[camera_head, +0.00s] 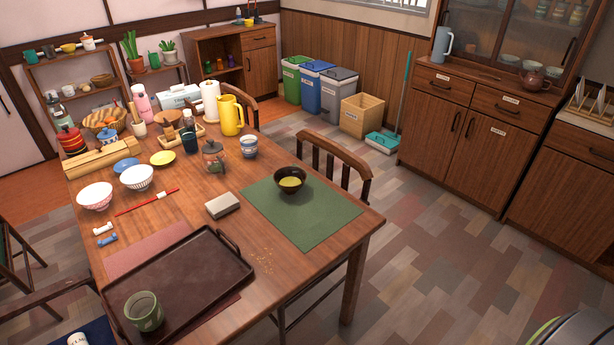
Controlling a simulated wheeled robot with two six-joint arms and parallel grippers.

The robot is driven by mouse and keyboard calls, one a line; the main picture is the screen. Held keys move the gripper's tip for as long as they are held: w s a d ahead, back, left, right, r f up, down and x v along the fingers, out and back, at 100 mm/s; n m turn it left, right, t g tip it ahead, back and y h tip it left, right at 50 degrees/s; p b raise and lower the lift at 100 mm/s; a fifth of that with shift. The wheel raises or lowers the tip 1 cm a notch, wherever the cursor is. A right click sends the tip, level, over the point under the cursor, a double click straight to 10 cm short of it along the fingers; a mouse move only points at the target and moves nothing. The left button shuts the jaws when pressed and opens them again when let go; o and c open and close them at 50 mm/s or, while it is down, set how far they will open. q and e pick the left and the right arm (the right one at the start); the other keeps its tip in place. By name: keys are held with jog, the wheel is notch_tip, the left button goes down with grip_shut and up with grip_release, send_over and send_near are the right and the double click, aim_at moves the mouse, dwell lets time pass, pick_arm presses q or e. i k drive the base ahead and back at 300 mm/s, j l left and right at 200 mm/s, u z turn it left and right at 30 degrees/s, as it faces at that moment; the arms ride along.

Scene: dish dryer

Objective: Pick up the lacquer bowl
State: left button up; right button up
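The lacquer bowl (290,181) appears to be the dark bowl standing upright on the green placemat (318,220) at the right part of the wooden table. It is black outside and holds something yellow. Nothing touches it from above, and open space lies around it on the mat. Neither of my grippers shows in the head view.
A brown tray (215,262) with a green cup (144,311) lies at the table's front. A chair (335,160) backs the table's far right edge.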

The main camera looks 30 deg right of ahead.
aim_at(290, 179)
jog(key=l+u, duration=0.35)
jog(key=l, duration=0.9)
jog(key=l+u, duration=0.35)
jog(key=l, duration=0.9)
